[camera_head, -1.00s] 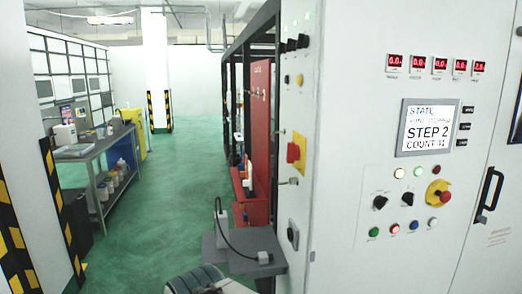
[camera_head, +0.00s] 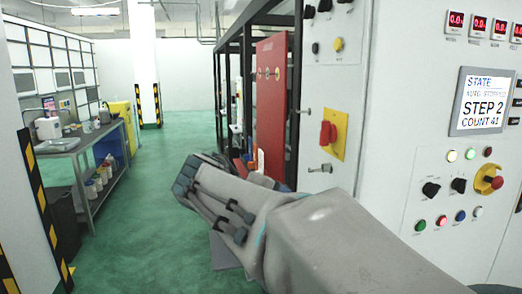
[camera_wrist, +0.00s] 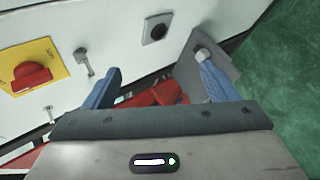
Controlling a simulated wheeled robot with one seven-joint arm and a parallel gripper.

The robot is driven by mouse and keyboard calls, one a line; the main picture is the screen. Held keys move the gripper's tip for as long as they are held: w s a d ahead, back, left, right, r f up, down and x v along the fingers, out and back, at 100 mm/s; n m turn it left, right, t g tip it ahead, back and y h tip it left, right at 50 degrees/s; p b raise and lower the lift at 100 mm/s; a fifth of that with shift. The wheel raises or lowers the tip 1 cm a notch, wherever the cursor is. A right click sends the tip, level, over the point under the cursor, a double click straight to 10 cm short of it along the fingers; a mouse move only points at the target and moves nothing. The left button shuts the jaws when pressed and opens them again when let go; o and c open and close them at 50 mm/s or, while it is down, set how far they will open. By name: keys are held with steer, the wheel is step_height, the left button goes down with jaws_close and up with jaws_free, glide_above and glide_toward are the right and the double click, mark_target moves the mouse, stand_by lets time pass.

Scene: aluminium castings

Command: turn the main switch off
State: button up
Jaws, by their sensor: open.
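The main switch, a red rotary handle (camera_head: 328,134) on a yellow plate (camera_head: 340,128), is on the side face of the white cabinet. In the wrist view the red handle (camera_wrist: 32,76) and its yellow plate (camera_wrist: 54,52) are at the upper left, left of my gripper (camera_wrist: 159,62). My gripper's two blue fingers are spread wide and nothing is between them. They are apart from the switch. In the head view my arm reaches in below and left of the switch, and the fingertips are largely hidden.
A metal latch (camera_head: 320,168) sticks out just below the switch. The wrist view shows a black round socket (camera_wrist: 157,30) and a grey bracket (camera_wrist: 205,62) beside it. A red panel (camera_head: 271,100) stands behind the cabinet.

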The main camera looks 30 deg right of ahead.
steer(key=w+d+r+h+b, duration=0.2)
steer(key=w+d+r+h, duration=0.15)
steer(key=r, duration=0.25)
steer(key=m+h+b, duration=0.1)
steer(key=h+b, duration=0.1)
steer(key=h, duration=0.2)
glide_toward(321, 134)
steer(key=d, duration=0.3)
steer(key=w+d+p, duration=0.1)
steer(key=d, duration=0.2)
steer(key=d+p, duration=0.1)
steer(key=d, duration=0.2)
steer(key=shift+w+d, duration=0.2)
steer(key=shift+w, duration=0.05)
steer(key=c, duration=1)
